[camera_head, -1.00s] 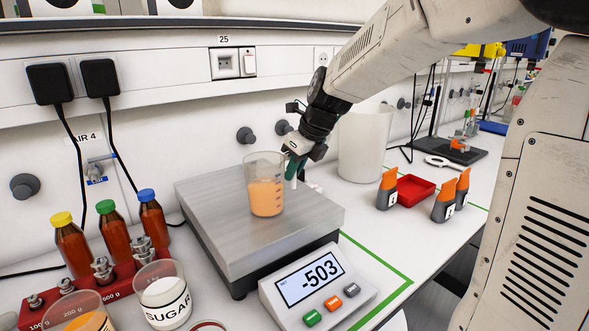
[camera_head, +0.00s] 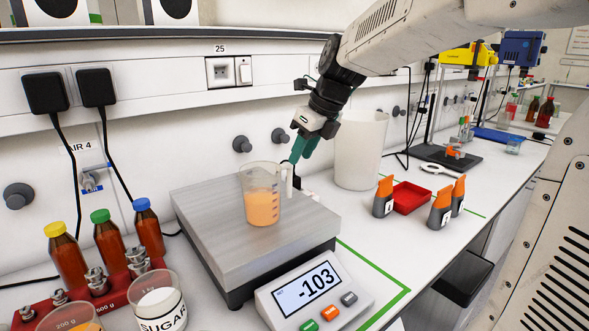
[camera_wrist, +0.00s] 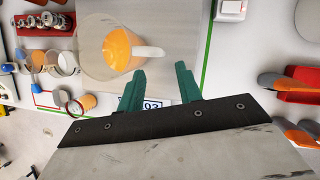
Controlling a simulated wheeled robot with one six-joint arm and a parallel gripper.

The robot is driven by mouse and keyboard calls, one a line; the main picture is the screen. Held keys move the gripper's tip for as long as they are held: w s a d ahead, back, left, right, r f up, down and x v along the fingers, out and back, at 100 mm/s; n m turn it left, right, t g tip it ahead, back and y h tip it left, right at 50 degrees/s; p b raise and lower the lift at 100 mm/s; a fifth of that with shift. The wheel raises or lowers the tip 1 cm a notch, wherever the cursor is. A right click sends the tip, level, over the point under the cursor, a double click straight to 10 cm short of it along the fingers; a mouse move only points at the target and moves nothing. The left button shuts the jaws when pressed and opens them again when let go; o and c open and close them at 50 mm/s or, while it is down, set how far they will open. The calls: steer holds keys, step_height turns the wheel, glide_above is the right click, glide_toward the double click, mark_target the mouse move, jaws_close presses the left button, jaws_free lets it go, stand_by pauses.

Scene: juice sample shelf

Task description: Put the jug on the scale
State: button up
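The clear jug (camera_head: 261,205) holds orange juice and stands upright on the grey metal plate of the scale (camera_head: 205,225). Its white handle (camera_head: 290,180) faces right. The scale's display (camera_head: 308,288) reads -103. My gripper (camera_head: 294,160) is just above and behind the handle, with green fingers pointing down. In the wrist view, the fingers of my gripper (camera_wrist: 160,78) are spread apart with nothing between them. There the jug (camera_wrist: 112,48) and its handle (camera_wrist: 150,52) lie beyond the fingertips, apart from them.
A white bin (camera_head: 360,150) stands behind on the right. Orange-capped bottles (camera_head: 440,207) and a red tray (camera_head: 411,197) are to the right. Brown bottles (camera_head: 108,242), metal weights (camera_head: 97,282) and a sugar jar (camera_head: 158,310) crowd the left front. The wall is close behind.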

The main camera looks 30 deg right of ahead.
steer(key=s+a+f+n+g+h, duration=0.1)
steer(key=s+f+n, duration=0.2)
steer(key=s+n, duration=0.6)
steer(key=s+a+f+n+g, duration=0.1)
steer(key=s+f+n, duration=0.1)
steer(key=s+n, duration=0.8)
steer(key=s+a+f+n+h, duration=0.1)
steer(key=s+f+n, duration=0.2)
steer(key=s+n, duration=0.6)
steer(key=n, duration=0.2)
steer(key=shift+s+a+f+n+g+h, duration=0.3)
steer(key=shift+s+g, duration=0.05)
steer(key=shift+g, duration=0.05)
